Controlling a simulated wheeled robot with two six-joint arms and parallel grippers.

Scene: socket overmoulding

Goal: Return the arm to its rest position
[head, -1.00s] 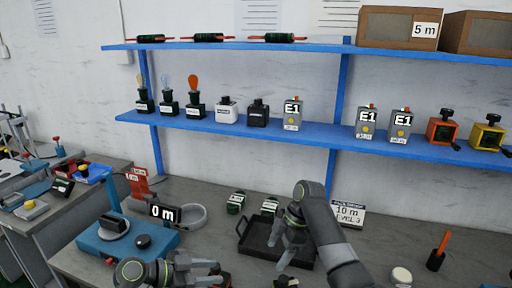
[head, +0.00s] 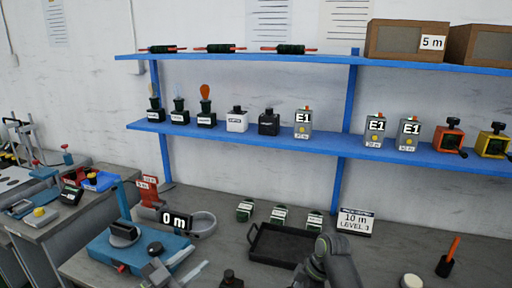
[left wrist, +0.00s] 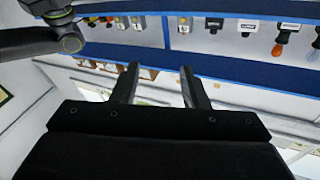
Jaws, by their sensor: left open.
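My left gripper (head: 178,273) is at the bottom edge of the head view, in front of the blue device. Its two fingers are spread, with nothing seen between them. In the left wrist view the same gripper (left wrist: 160,88) shows two parted dark fingers and an empty gap, with the blue shelves beyond. My right arm (head: 335,262) is folded low at the bottom of the head view, in front of the black tray's right end. I cannot make out its jaws.
The black tray (head: 252,236) looks empty; several green-and-white blocks (head: 279,217) stand behind it. A blue shelf (head: 230,145) holds connectors and testers. A dark post (head: 231,280) stands low centre.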

